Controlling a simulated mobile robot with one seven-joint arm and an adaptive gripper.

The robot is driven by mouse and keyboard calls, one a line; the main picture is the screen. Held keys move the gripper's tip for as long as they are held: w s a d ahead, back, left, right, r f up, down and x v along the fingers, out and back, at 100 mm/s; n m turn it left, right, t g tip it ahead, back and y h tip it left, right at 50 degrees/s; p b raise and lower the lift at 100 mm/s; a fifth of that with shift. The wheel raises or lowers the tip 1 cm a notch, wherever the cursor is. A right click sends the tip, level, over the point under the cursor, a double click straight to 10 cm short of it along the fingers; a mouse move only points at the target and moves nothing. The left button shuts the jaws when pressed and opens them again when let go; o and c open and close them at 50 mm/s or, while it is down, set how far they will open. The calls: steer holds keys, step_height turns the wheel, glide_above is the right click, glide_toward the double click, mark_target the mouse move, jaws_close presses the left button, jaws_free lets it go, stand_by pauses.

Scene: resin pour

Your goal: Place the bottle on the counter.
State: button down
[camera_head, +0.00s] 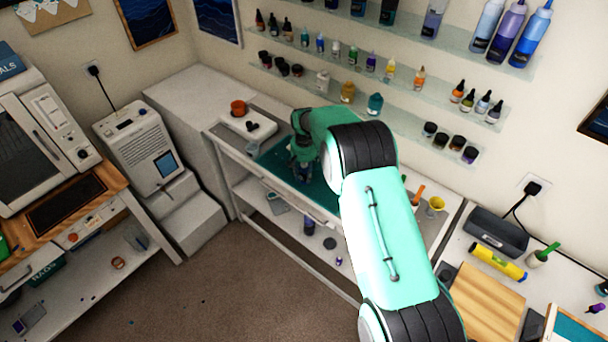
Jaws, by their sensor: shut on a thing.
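My gripper (303,163) is at the end of my green arm, low over the teal mat (271,157) on the counter (228,138) by the back wall. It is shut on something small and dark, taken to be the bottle. The bottle's shape and label are mostly hidden by the fingers and the wrist. I cannot tell whether its base touches the mat or hangs just above it.
A yellow cup (435,205) stands at the counter's right. Glass shelves (395,125) with several bottles hang above. The mat's left part is clear.

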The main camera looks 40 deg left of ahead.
steer(key=shift+f+b, duration=0.3)
steer(key=shift+f, duration=0.15)
steer(key=c, duration=1.1)
jaws_free()
steer(key=shift+r, duration=0.15)
step_height(320, 180, up, 12)
steer(key=shift+f, duration=0.15)
